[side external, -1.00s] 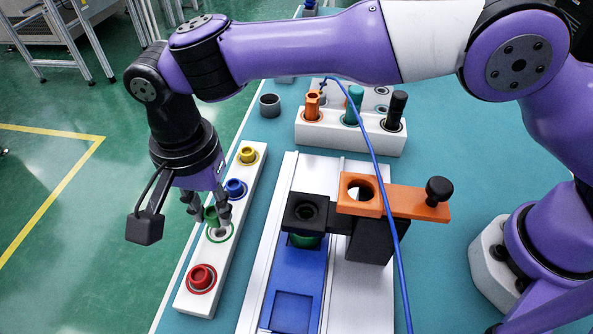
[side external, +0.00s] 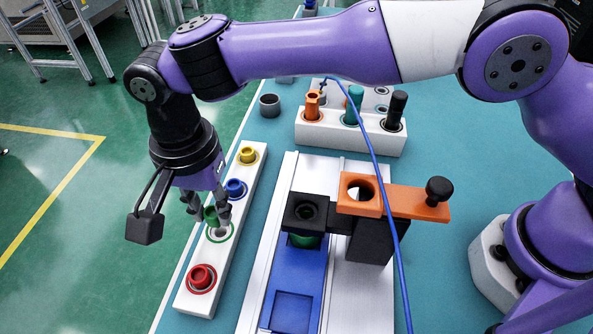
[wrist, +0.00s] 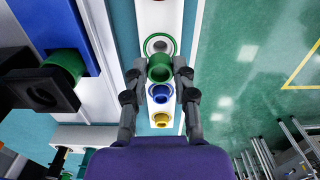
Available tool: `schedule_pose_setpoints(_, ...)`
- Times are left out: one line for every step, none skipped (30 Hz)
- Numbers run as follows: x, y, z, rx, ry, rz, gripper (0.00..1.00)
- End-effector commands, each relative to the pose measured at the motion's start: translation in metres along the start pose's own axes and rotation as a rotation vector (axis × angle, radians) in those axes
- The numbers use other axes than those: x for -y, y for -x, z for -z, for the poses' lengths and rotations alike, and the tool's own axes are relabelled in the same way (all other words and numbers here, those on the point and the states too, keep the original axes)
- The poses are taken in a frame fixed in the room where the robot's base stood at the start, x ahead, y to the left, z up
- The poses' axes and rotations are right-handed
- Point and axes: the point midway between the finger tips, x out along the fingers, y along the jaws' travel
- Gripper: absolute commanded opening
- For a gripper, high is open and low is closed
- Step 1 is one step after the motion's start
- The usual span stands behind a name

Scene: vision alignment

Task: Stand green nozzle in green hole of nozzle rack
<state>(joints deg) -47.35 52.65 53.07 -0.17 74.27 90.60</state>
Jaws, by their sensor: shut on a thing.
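My gripper (side external: 208,209) is shut on the green nozzle (side external: 211,216), a short green ring-like piece. The nozzle also shows between the fingertips (wrist: 161,69) in the wrist view. The white nozzle rack (side external: 210,262) lies below it as a long strip. Its green-ringed hole (side external: 221,235) looks empty, with a grey inside. In the wrist view, the green ring (wrist: 160,36) shows just beyond the nozzle, which overlaps its near edge. The nozzle appears upright above the rack, offset from the hole toward the blue place. Its exact height is unclear.
The rack also holds a red nozzle (side external: 202,276), a blue one (side external: 235,188) and a yellow one (side external: 248,155). To the right stands a blue fixture (side external: 295,270) with a black-and-orange clamp (side external: 360,207). A white tool block (side external: 345,135) stands behind.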

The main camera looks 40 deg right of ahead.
Motion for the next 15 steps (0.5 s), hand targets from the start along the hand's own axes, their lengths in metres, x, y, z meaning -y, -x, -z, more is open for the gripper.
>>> schedule_pose_setpoints(0.000,0.000,0.000,0.000,0.000,0.000,0.14)
schedule_pose_setpoints(0.000,0.000,0.000,0.000,0.000,0.000,0.14)
schedule_pose_setpoints(0.000,-0.001,0.000,0.000,0.000,0.000,0.14)
schedule_pose_setpoints(0.000,-0.001,0.000,0.000,0.000,0.000,0.14)
schedule_pose_setpoints(0.000,-0.002,0.000,0.000,0.000,0.000,0.14)
schedule_pose_setpoints(0.000,-0.003,0.000,0.000,0.000,0.000,0.14)
schedule_pose_setpoints(0.000,-0.004,0.000,0.000,0.000,0.000,0.14)
schedule_pose_setpoints(0.000,-0.004,0.000,0.000,0.000,0.000,0.14)
schedule_pose_setpoints(0.000,-0.006,0.000,0.000,0.000,0.000,0.14)
schedule_pose_setpoints(0.000,-0.007,0.000,0.000,0.000,0.000,0.14)
schedule_pose_setpoints(0.000,-0.008,0.000,0.000,0.000,-0.001,0.14)
schedule_pose_setpoints(0.000,-0.009,0.000,0.000,0.000,-0.001,0.14)
schedule_pose_setpoints(0.000,-0.010,0.000,0.000,0.000,-0.001,0.14)
schedule_pose_setpoints(0.000,-0.011,0.000,0.000,0.000,-0.001,0.14)
schedule_pose_setpoints(0.000,-0.013,0.000,0.000,0.000,-0.001,0.14)
